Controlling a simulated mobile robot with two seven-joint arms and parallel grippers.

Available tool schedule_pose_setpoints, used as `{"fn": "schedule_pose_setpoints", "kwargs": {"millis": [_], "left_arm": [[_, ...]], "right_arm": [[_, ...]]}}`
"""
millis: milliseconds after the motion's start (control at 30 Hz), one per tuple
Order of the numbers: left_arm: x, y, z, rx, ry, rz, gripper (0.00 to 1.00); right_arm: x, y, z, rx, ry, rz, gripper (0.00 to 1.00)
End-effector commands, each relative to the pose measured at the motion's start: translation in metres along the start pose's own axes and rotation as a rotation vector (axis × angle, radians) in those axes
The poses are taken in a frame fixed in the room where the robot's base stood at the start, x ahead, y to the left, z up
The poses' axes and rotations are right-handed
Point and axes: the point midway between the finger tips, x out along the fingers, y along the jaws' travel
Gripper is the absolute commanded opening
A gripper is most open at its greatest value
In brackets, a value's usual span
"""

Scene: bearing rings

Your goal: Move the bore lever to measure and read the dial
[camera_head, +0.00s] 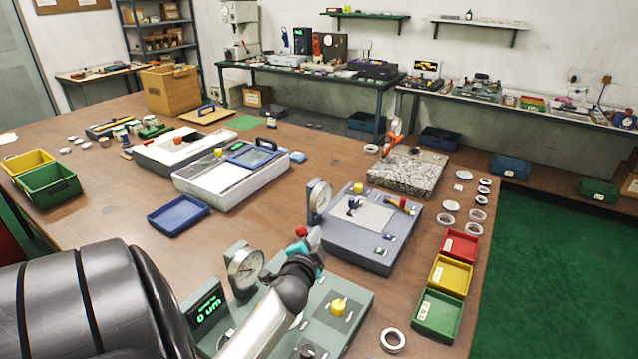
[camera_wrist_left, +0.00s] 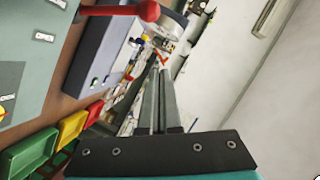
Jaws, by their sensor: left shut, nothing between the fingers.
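The green-grey bore gauge (camera_head: 358,302) stands on the table at the front, with a round dial (camera_head: 245,268) and a green-lit display (camera_head: 207,303) that seems to read 0 um. The lever's red ball knob (camera_head: 301,231) shows beside my left gripper (camera_head: 317,233). In the left wrist view, the red knob (camera_wrist_left: 149,11) is at the top, just left of my left fingertips (camera_wrist_left: 156,65). The left fingers are shut and empty; whether they touch the lever I cannot tell. My left arm hides part of the gauge. My right gripper is out of view.
A grey-blue gauge (camera_head: 372,258) with its own dial stands just behind. Red (camera_head: 460,246), yellow (camera_head: 450,273) and green (camera_head: 438,312) trays line the right side. A loose ring (camera_head: 392,340) lies at front right. Several rings lie near the right edge. A blue tray (camera_head: 178,215) is left.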

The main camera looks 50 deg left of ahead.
Motion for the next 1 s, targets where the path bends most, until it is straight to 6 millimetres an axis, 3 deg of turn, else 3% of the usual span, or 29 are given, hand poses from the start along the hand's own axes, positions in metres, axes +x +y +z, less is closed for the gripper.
{"fn": "schedule_pose_setpoints", "kwargs": {"millis": [200, 400, 1000], "left_arm": [[-0.035, -0.002, 0.0, -0.001, 0.0, 0.001, 0.0], [-0.053, -0.002, 0.0, -0.002, 0.0, 0.001, 0.0], [-0.057, -0.002, 0.0, -0.001, 0.001, 0.0, 0.0]], "right_arm": [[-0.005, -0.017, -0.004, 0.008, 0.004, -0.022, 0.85], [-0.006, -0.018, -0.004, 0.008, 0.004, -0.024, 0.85], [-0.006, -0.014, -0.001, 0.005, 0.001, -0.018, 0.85]]}}
